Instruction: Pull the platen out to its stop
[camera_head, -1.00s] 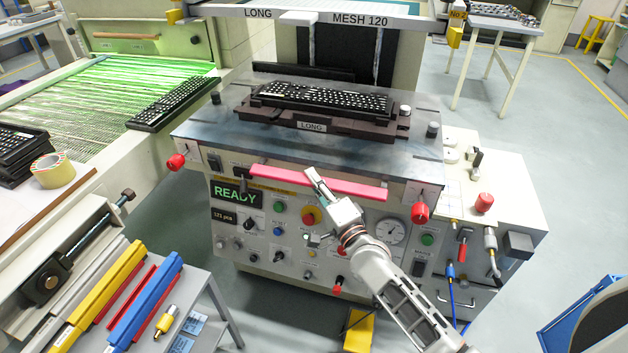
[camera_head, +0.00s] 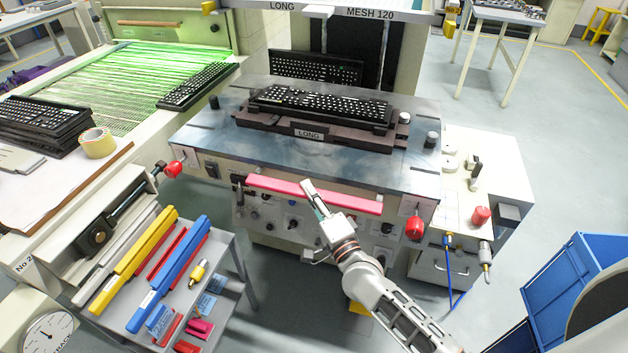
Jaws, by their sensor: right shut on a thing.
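The platen (camera_head: 210,138) is a grey metal plate on the front of the printing machine. It carries a dark nest marked LONG (camera_head: 309,134) with a black keyboard (camera_head: 320,105) lying in it. A long pink-red handle bar (camera_head: 270,186) runs along the platen's front edge. My right gripper (camera_head: 313,194) is shut on this bar near its middle, reaching in from the lower right. The fingers hide a small part of the bar. My left gripper is not in view.
Red knobs (camera_head: 172,170) and (camera_head: 415,228) stand at the platen's front corners. A tool trolley (camera_head: 240,250) is at lower left, beside a belt with green light (camera_head: 130,85). A side cabinet (camera_head: 500,165) stands right.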

